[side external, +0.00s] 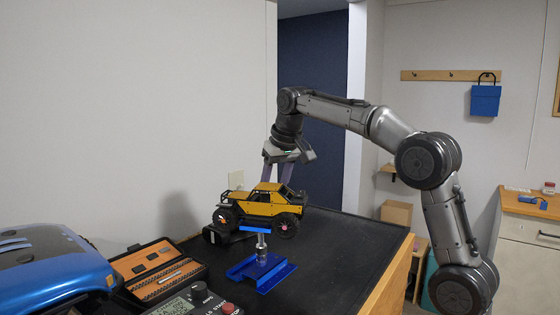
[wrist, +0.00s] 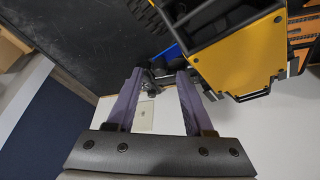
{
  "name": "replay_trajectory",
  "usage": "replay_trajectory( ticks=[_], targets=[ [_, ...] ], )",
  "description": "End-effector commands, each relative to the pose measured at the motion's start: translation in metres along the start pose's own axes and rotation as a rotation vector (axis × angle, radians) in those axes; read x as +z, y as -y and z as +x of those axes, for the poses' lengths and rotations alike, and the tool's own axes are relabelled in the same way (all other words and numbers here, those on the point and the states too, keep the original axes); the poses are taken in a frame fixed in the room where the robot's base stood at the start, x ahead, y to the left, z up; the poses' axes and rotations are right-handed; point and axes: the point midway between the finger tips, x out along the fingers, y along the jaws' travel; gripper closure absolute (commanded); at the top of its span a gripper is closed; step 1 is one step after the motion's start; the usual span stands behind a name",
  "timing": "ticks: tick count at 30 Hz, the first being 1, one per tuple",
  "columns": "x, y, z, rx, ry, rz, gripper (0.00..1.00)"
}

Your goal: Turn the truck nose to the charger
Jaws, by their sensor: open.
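The yellow truck (side external: 262,207) with black wheels sits level on the small top plate of a blue stand (side external: 262,272), side-on in the side view. I cannot tell surely which end is its nose.
A blue car body shell (side external: 50,270) and an open orange-and-black tool case (side external: 155,270) lie left of the stand. A black object (side external: 222,236) is under the truck's left end. The black mat (side external: 345,250) is clear to the right. The wall is close behind.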

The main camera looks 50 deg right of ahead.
Motion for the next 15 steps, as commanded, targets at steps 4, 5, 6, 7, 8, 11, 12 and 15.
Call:
replay_trajectory(
  ticks=[4,5,6,7,8,11,12,15],
  targets=[
    [-0.001,0.0,-0.034,-0.001,-0.007,0.0,0.48],
    [-0.001,0.0,-0.04,-0.001,-0.006,0.0,0.48],
    [-0.001,0.0,-0.05,-0.001,-0.007,0.0,0.48],
    [-0.001,0.0,-0.056,-0.001,-0.007,-0.001,0.48],
    [-0.001,0.0,-0.063,-0.001,-0.007,-0.001,0.48],
    [-0.001,0.001,-0.082,-0.001,-0.006,-0.001,0.48],
    [-0.001,0.0,-0.089,-0.001,-0.006,-0.001,0.48],
    [-0.001,0.001,-0.1,-0.001,-0.004,-0.001,0.48]
  ],
)
